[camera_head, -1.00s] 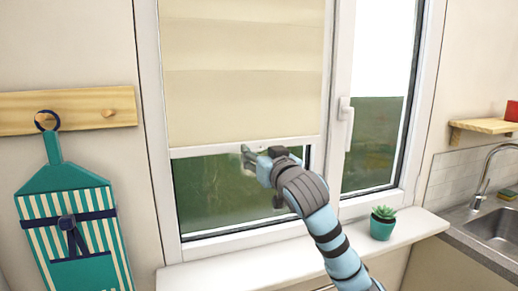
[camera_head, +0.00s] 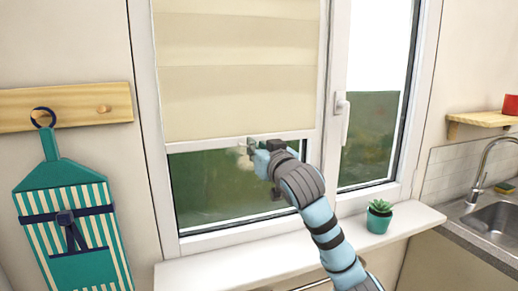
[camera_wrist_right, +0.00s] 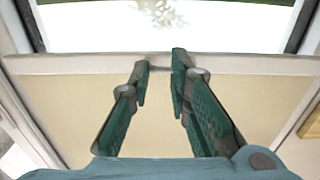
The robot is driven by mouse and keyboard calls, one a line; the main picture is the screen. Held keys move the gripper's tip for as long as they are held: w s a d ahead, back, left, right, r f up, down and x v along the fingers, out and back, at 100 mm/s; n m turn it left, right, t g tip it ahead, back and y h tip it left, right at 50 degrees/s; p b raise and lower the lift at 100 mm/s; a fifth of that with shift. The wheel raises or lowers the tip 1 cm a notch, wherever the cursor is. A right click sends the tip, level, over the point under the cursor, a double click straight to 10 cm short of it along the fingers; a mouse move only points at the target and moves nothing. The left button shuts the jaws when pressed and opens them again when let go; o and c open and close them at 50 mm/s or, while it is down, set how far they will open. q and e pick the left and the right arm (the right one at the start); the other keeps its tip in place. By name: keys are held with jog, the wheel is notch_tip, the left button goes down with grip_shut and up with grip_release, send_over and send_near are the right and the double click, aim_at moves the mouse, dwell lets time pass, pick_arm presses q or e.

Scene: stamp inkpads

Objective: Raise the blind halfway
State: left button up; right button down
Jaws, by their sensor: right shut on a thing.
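The cream blind (camera_head: 238,75) hangs over the upper part of the left window pane, with bare glass below it. Its white bottom bar (camera_head: 205,145) runs level across the pane. My right gripper (camera_head: 250,150) is at the bar's middle, reaching up from below right. In the right wrist view the two green fingertips (camera_wrist_right: 160,68) are at the bottom bar (camera_wrist_right: 80,64), shut on a small grip at its middle; the fingers partly hide it. The blind's cloth (camera_wrist_right: 60,110) also shows there. My left gripper is out of view.
A white handle (camera_head: 342,106) sits on the frame right of the blind. A small potted succulent (camera_head: 379,216) stands on the sill (camera_head: 230,266) beside my right forearm.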

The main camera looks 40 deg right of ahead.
jog(key=p, duration=1.2)
send_near(251, 97)
jog(key=x, duration=0.2)
jog(key=r+x, duration=0.1)
jog(key=x, duration=0.1)
jog(key=shift+w+a, duration=0.15)
jog(key=shift+f, duration=0.3)
jog(key=c, duration=1.6)
grip_release()
jog(key=shift+o, duration=2)
jog(key=shift+d+f, duration=0.1)
jog(key=shift+d, duration=0.3)
jog(key=shift+a, duration=0.15)
